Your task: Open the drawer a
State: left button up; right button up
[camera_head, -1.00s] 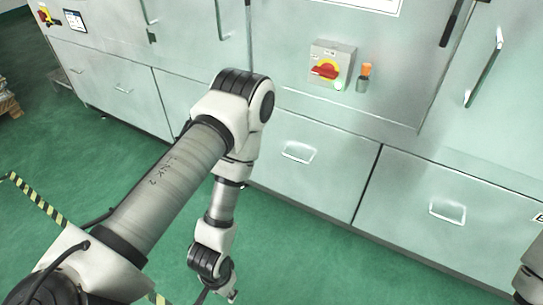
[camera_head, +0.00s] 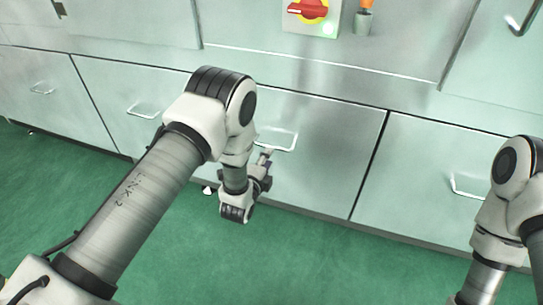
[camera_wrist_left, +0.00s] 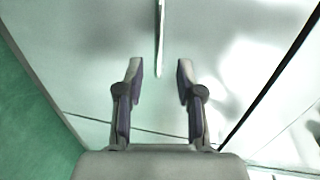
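A pale green-grey drawer front (camera_head: 326,150) sits low in the cabinet row, in the middle of the head view. Its metal bar handle (camera_head: 285,147) is partly behind my left arm. My left gripper (camera_head: 267,156) is close to this handle. In the left wrist view my left gripper (camera_wrist_left: 159,72) is open and empty, with its fingers apart. The drawer looks shut. My right gripper is out of view; only part of that arm shows at the right.
Another drawer with a handle (camera_head: 464,187) is to the right, and more drawers are at the left. A switch box with a red knob (camera_head: 307,10) is above, beside an orange-topped indicator (camera_head: 364,18). The green floor (camera_head: 330,265) in front is clear.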

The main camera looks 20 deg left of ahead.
aim_at(274, 148)
pick_arm(q)
jog(key=w, duration=0.2)
jog(key=w+f+b, duration=0.1)
jog(key=w, duration=0.4)
jog(key=shift+w+f, duration=0.2)
jog(key=shift+f, duration=0.1)
grip_shut()
